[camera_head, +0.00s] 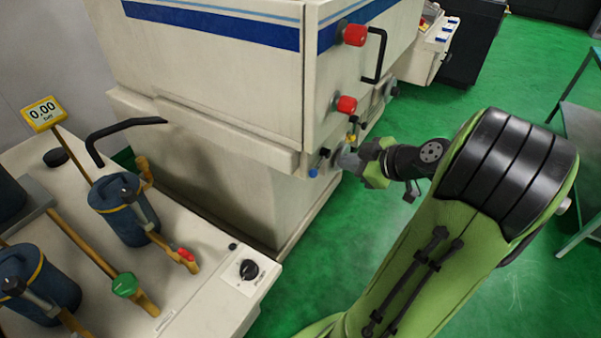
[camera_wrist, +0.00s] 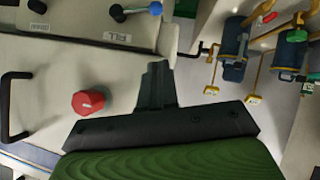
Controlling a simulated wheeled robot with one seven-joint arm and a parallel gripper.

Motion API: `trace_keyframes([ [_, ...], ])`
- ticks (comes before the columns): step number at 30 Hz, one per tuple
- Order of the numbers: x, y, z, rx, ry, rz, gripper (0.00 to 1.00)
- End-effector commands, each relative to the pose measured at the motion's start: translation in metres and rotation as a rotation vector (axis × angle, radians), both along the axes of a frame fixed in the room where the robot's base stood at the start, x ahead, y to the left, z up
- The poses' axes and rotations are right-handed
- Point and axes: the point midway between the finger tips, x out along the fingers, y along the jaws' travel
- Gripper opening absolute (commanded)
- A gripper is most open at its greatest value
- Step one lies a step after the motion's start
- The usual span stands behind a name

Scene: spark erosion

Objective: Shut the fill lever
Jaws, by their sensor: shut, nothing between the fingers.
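The fill lever (camera_wrist: 137,10) shows at the top of the wrist view. It is a thin rod from a black hub to a blue ball knob (camera_wrist: 155,8), beside an upside-down FILL label (camera_wrist: 117,37). The rod lies nearly level in the picture. In the head view my gripper (camera_head: 348,158) is close to the machine's corner.
Red knobs (camera_head: 350,105) and a black handle (camera_head: 378,55) stick out from the machine panel near my gripper. A bench (camera_head: 200,290) with blue canisters (camera_head: 125,208) and yellow pipes stands at left. Green floor is open at right, before a table (camera_head: 585,125).

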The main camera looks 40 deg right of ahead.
Motion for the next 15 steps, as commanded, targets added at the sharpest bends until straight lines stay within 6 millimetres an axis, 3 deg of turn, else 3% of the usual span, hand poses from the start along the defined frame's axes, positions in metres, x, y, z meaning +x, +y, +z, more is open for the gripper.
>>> trace_keyframes([
  [8,0.002,0.001,-0.001,0.001,0.002,0.001,0.00],
  [15,0.033,0.006,-0.023,0.006,0.002,0.007,0.00],
])
